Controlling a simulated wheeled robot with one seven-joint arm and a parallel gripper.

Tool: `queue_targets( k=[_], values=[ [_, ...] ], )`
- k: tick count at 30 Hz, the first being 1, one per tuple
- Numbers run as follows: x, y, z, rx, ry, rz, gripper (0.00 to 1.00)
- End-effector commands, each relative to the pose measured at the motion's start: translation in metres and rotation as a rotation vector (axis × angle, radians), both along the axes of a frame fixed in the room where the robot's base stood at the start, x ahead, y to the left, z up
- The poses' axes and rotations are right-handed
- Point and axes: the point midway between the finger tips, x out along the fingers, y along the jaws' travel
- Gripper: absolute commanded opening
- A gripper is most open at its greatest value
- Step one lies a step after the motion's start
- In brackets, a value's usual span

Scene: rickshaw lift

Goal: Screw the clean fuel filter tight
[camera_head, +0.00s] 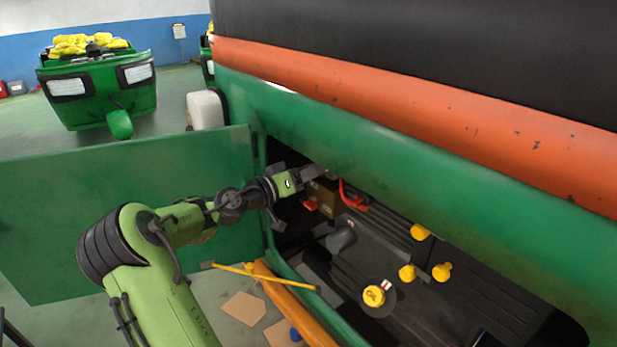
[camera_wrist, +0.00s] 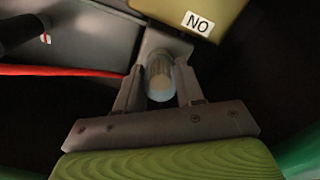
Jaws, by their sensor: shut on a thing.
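My gripper (camera_wrist: 160,92) reaches into the open engine bay of the green rickshaw. In the wrist view its two fingers stand on either side of a small pale, partly see-through cylinder, the fuel filter (camera_wrist: 159,78), and are shut on it. The filter sits under a grey bracket (camera_wrist: 165,42); its upper end is in shadow, so I cannot tell how far it is screwed in. In the head view my gripper (camera_head: 318,172) is at the upper left of the bay, and the filter is hidden there.
A box marked NO (camera_wrist: 198,22) is close above the fingers. A red hose (camera_wrist: 60,71) runs at the left. The bay holds a yellow oil cap (camera_head: 374,295) and yellow knobs (camera_head: 407,272). The green opened panel (camera_head: 120,215) stands behind my arm.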

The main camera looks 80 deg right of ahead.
Motion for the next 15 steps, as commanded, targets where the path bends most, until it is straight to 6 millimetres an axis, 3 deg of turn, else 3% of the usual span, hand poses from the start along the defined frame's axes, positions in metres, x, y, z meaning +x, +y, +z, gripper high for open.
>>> queue_targets(
  k=[15],
  values=[
    [-0.0018, -0.0001, 0.0009, -0.105, -0.109, -0.002, 0.1]
  ],
)
